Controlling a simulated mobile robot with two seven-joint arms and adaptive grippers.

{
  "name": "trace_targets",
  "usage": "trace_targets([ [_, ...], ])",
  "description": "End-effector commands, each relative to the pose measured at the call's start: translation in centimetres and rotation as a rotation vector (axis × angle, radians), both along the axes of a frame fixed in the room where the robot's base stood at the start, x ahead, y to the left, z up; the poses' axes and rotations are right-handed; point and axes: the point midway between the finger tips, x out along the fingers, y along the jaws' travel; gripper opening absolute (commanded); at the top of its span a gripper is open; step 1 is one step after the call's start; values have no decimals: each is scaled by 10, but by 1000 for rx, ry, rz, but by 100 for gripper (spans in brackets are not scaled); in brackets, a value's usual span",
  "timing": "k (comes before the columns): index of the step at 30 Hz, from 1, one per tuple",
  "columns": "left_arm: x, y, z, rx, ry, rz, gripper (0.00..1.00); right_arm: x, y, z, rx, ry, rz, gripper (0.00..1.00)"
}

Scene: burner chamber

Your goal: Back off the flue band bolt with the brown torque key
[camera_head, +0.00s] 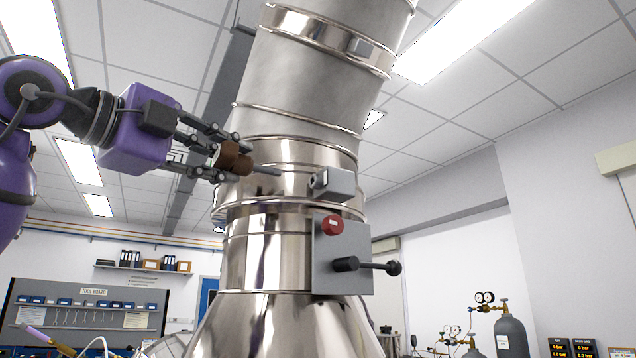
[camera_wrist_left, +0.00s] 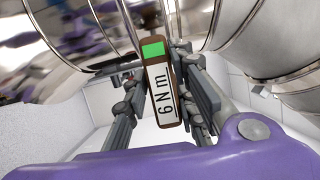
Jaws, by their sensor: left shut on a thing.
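My left gripper (camera_head: 212,152) is shut on the brown torque key (camera_head: 232,157). The key's grey shaft points right, toward the shiny flue band (camera_head: 290,155), and its tip is a short way left of a grey clamp block (camera_head: 333,184) on the band. My right gripper is in neither view.
Below the band, a grey box (camera_head: 342,256) with a red button and a black lever (camera_head: 370,265) sticks out from the flue. A second band (camera_head: 330,40) with its own clamp block is higher up. Open air lies left of the flue.

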Motion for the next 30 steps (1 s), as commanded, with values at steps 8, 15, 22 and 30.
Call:
trace_targets([
  [8, 1, 0, 0, 84, -126, 0, 0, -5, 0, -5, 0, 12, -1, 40],
  [15, 3, 1, -2, 115, -170, -1, 0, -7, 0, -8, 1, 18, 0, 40],
  [22, 6, 2, -5, 303, -446, -1, 0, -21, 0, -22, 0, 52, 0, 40],
  [30, 1, 1, 1, 375, -561, 0, 0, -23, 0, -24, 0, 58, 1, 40],
])
